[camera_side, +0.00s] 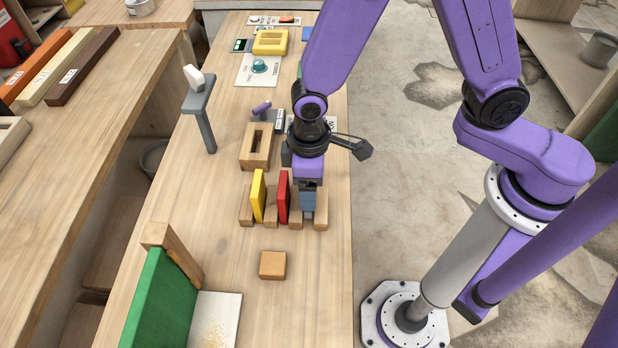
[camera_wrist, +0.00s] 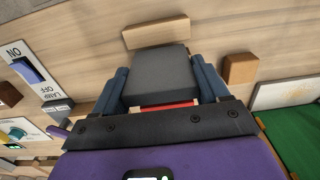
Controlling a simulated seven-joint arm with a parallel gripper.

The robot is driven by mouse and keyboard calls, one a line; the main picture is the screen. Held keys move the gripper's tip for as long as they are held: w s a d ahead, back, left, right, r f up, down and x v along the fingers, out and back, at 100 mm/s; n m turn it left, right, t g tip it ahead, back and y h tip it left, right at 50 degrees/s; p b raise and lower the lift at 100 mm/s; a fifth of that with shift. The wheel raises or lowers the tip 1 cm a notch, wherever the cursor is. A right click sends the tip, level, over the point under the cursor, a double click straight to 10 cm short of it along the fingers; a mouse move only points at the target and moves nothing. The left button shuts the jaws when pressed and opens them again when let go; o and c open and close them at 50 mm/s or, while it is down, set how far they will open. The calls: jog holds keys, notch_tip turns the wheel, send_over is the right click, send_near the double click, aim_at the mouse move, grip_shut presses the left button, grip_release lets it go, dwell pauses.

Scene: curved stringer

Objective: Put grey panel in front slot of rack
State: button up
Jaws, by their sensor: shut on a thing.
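The wooden rack (camera_side: 245,217) stands on the bench with a yellow panel (camera_side: 258,195) and a red panel (camera_side: 283,197) upright in two of its slots. My gripper (camera_side: 308,200) is at the rack's right end, its blue fingers down between the last two wooden blocks. In the wrist view it is shut on the grey panel (camera_wrist: 156,75), with a blue finger on either side. The rack's end block (camera_wrist: 156,31) lies just beyond the panel there. The side view hides the grey panel behind the finger, so how deep it sits in the slot cannot be told.
A small wooden block (camera_side: 273,265) lies in front of the rack. A slotted wooden block (camera_side: 256,147) stands behind it, close to my wrist. A green board (camera_side: 160,302) and a grey hammer-like stand (camera_side: 200,105) are to the left. A lamp switch (camera_wrist: 28,70) is nearby.

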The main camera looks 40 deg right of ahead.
jog(key=shift+f, duration=1.4)
jog(key=o, duration=1.1)
jog(key=shift+c, duration=0.2)
notch_tip(320, 180, up, 18)
jog(key=shift+f, duration=0.25)
